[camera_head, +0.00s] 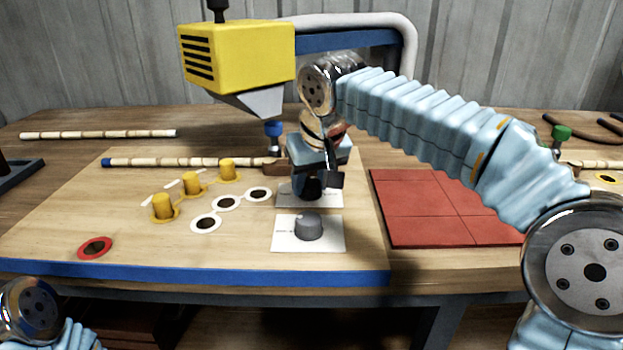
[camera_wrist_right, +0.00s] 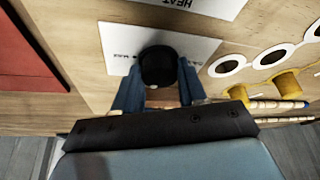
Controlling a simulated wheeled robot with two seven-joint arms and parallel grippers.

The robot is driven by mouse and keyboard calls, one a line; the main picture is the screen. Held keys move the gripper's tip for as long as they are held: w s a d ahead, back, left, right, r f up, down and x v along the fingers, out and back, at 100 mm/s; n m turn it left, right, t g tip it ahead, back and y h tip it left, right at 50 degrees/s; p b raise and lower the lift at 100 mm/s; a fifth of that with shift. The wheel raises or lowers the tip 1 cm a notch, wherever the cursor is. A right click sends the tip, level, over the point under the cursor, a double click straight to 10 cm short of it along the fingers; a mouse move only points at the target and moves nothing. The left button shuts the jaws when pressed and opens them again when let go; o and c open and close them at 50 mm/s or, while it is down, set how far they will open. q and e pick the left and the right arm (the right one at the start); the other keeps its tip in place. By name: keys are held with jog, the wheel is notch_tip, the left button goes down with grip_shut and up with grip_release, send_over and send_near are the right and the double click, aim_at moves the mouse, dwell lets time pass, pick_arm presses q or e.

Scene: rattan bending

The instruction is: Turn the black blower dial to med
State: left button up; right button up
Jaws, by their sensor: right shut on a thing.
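The black blower dial (camera_head: 312,188) stands on a white card (camera_head: 334,197) on the wooden board. In the right wrist view the dial (camera_wrist_right: 158,66) sits between the two blue fingers of my right gripper (camera_wrist_right: 158,88). My right gripper (camera_head: 316,180) points down from above and is shut on the dial, partly hiding it in the head view. The print on the card (camera_wrist_right: 110,50) is too small and partly covered to read fully, and the dial's pointer cannot be made out. My left gripper is out of view.
A grey dial (camera_head: 308,229) on a second white card stands just in front. A yellow blower (camera_head: 236,58) hangs behind. Yellow pegs (camera_head: 163,207) and white rings (camera_head: 206,223) lie to the left, a red tiled mat (camera_head: 440,208) to the right. A rattan pole (camera_head: 190,162) lies behind.

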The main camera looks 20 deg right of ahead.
jog(key=shift+m, duration=0.6)
jog(key=o, duration=1.1)
jog(key=shift+c, duration=0.2)
jog(key=v, duration=1.3)
jog(key=shift+a+r, duration=0.3)
jog(key=shift+r, duration=0.1)
jog(key=shift+s, duration=0.1)
